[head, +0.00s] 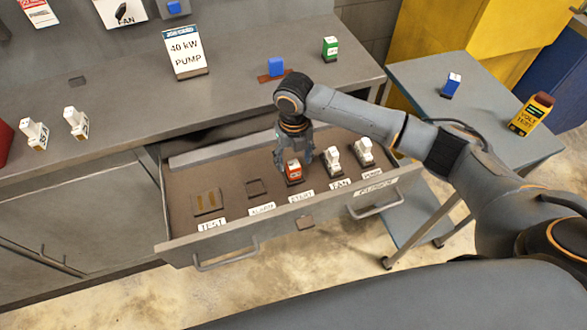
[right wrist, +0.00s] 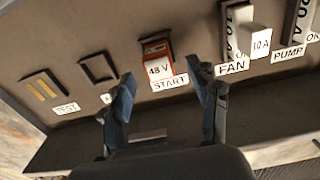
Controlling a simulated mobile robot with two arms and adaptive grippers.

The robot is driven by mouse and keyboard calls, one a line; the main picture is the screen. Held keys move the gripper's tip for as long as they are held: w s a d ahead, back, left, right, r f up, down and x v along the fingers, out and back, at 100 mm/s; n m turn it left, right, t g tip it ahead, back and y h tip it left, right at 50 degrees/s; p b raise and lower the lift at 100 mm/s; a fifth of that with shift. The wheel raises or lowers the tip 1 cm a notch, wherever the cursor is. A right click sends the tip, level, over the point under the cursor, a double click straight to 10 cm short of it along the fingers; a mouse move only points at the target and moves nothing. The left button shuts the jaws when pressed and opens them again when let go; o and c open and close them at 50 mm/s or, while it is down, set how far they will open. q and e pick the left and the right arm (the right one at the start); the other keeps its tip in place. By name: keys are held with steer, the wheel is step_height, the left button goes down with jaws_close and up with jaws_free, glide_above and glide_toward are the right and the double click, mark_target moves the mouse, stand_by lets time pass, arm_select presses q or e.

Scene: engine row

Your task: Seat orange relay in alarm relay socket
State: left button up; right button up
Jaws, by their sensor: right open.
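The orange relay (head: 293,171), with a white face marked 48 V in the right wrist view (right wrist: 158,62), stands in the open drawer at the START label. The alarm relay socket (head: 257,188) is a dark, empty square to its left, behind the ALARM label; it also shows in the right wrist view (right wrist: 97,68). My right gripper (head: 293,157) is open and empty, pointing down at the orange relay. In the right wrist view its fingers (right wrist: 165,80) are spread, with the relay beyond and between their tips. Contact cannot be told. My left gripper is out of view.
A side table (head: 420,80) is at right.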

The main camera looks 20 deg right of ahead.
mark_target(294, 164)
steer(key=shift+w+f, duration=0.1)
steer(key=shift+f, duration=1.45)
steer(key=c, duration=1.3)
steer(key=shift+o, duration=0.2)
steer(key=shift+r, duration=0.1)
